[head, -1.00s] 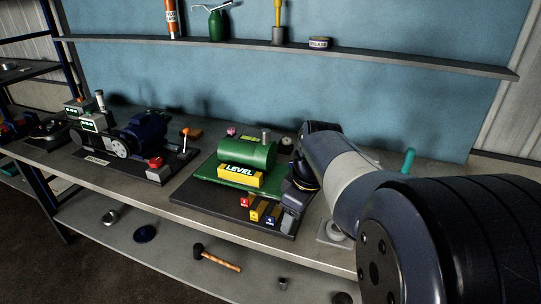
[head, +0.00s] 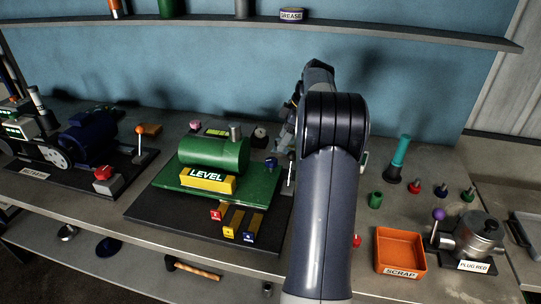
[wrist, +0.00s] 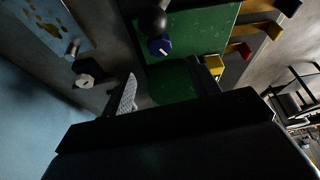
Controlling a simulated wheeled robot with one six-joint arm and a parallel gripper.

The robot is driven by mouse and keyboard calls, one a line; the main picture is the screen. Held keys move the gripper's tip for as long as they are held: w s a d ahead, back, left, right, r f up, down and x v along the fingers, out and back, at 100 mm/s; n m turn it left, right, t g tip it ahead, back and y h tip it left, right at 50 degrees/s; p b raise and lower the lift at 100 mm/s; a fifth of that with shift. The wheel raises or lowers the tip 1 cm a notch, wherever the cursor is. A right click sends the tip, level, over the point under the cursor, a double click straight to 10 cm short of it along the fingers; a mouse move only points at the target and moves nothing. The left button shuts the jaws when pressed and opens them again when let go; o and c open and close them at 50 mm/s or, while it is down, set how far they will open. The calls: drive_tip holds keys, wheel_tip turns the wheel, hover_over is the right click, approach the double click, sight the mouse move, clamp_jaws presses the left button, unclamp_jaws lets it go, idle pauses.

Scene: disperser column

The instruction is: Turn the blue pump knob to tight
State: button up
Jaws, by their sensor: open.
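The blue knob (head: 271,163) stands at the right end of the green pump plate (head: 262,186), near the green tank (head: 212,155) behind the LEVEL block. In the wrist view the blue knob (wrist: 160,46) shows a white mark on its face, beyond and apart from my fingertips. My gripper (wrist: 167,88) is open with nothing between its fingers. In the head view my arm largely hides the gripper, which is behind and right of the knob. Whether the knob is tight cannot be told.
A black knob with a pale face (wrist: 86,80) is near my left finger in the wrist view. Red, yellow and blue levers (head: 233,220) line the pump's front edge. An orange scrap tray (head: 400,251) and several small plugs are at right.

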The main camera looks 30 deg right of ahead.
sight(271, 160)
drive_tip(key=p+x, duration=0.1)
drive_tip(key=x, duration=0.7)
drive_tip(key=shift+a+f, duration=0.1)
drive_tip(key=shift+f, duration=0.15)
drive_tip(key=shift+c, duration=0.6)
drive_tip(key=c, duration=0.9)
